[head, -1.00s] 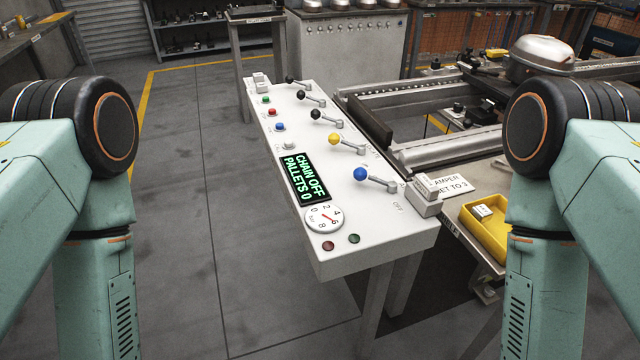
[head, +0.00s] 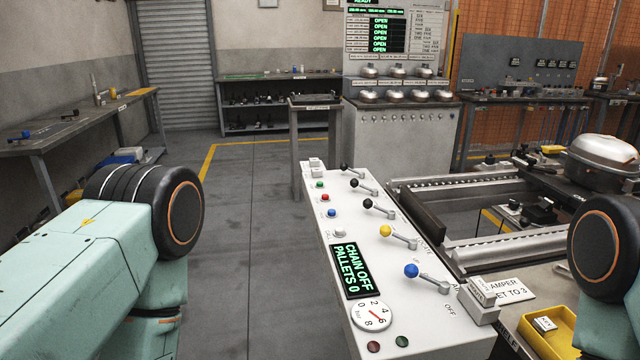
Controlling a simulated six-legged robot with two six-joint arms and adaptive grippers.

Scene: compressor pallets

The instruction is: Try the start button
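A white control panel (head: 342,286) stands in the middle right of the head view. Near its far end sit a green button (head: 320,184), a red button (head: 325,198), a blue button (head: 332,213) and a pale button (head: 340,233) in a row. Their labels are too small to read, so I cannot tell which is marked start. The display (head: 350,270) reads CHAIN OFF, PALLETS 0. A round gauge (head: 372,316) is below it. Both arms show at the sides, but neither gripper is in view.
Levers with black, yellow (head: 385,231) and blue (head: 411,271) knobs line the panel's right side. A roller conveyor (head: 470,183) and a yellow tray (head: 532,338) lie to the right. A workbench (head: 50,140) stands at the left. The floor (head: 235,250) left of the panel is clear.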

